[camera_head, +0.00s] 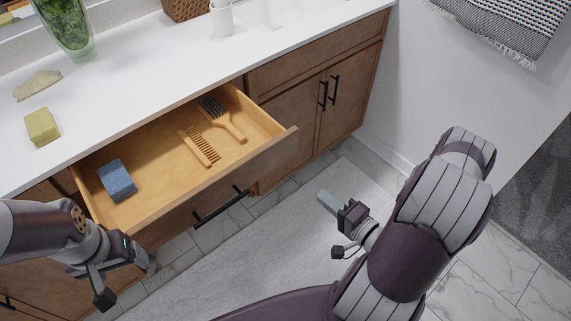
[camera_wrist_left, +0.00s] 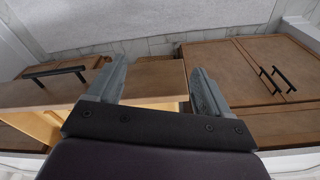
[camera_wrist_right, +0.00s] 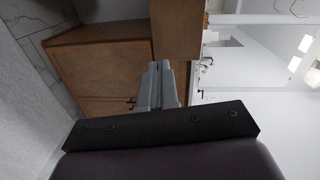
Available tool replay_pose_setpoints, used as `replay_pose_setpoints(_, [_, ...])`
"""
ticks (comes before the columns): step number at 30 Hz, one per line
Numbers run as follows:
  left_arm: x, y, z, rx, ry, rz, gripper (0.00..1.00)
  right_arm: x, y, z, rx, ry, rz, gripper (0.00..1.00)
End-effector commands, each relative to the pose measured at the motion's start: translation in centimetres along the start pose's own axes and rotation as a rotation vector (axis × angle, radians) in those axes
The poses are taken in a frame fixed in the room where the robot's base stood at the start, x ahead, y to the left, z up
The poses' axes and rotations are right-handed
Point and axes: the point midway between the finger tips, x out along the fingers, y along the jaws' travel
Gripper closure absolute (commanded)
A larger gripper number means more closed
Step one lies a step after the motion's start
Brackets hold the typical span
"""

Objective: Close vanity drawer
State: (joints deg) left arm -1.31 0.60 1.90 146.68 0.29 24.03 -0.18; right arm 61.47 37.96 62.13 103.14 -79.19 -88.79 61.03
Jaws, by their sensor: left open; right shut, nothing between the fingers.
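The vanity drawer (camera_head: 150,208) is pulled out from the wooden cabinet under the white countertop. It holds a blue block (camera_head: 117,179), a wooden comb (camera_head: 200,147) and a wooden brush (camera_head: 222,118). Its front carries a black bar handle (camera_head: 220,205), which also shows in the left wrist view (camera_wrist_left: 54,74). My left gripper (camera_wrist_left: 160,78) is open and empty, near the left end of the drawer in the head view. My right gripper (camera_head: 326,202) is shut and empty, in front of the drawer to its right, above the rug and apart from the drawer.
Cabinet doors (camera_head: 312,105) with black handles are shut to the right of the drawer. The countertop (camera_head: 150,85) bears a soap bar (camera_head: 42,126), a glass vase (camera_head: 68,30) and a white cup (camera_head: 222,20). A pale rug (camera_head: 270,240) covers the floor in front.

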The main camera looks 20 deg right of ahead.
Motion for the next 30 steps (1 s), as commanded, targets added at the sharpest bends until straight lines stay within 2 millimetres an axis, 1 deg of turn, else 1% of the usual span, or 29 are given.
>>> replay_pose_setpoints(1, [0.0, 0.0, 0.0, 0.0, 0.0, 0.0, 0.2, 0.0, -1.2, -0.2, 0.044, 0.008, -0.058, 1.0])
replay_pose_setpoints(3, [0.0, 0.0, 0.0, 0.0, 0.0, 0.0, 0.2, 0.1, -2.1, -0.6, 0.097, 0.022, -0.098, 1.0])
replay_pose_setpoints(5, [-0.1, 0.0, 0.0, 0.0, 0.0, 0.0, 0.2, 0.6, -2.1, -0.6, 0.111, 0.019, -0.097, 1.0])
replay_pose_setpoints(8, [-0.1, 0.0, 0.0, 0.0, 0.0, 0.0, 0.2, 2.0, -2.3, -0.6, 0.111, 0.016, -0.096, 1.0])
replay_pose_setpoints(18, [-0.2, 0.0, 0.0, 0.0, 0.0, 0.0, 0.2, 9.4, -2.9, -0.8, 0.105, 0.017, -0.095, 1.0])
replay_pose_setpoints(21, [-0.3, 0.0, 0.0, 0.0, 0.0, 0.0, 0.2, 11.2, -3.1, -0.8, 0.106, 0.019, -0.094, 1.0])
replay_pose_setpoints(25, [-0.3, 0.0, 0.0, 0.0, 0.0, 0.0, 0.2, 12.9, -3.2, -0.9, 0.107, 0.021, -0.093, 1.0])
replay_pose_setpoints(30, [-0.3, 0.0, 0.0, 0.0, 0.0, 0.0, 0.2, 13.9, -3.3, -1.0, 0.106, 0.023, -0.094, 1.0])
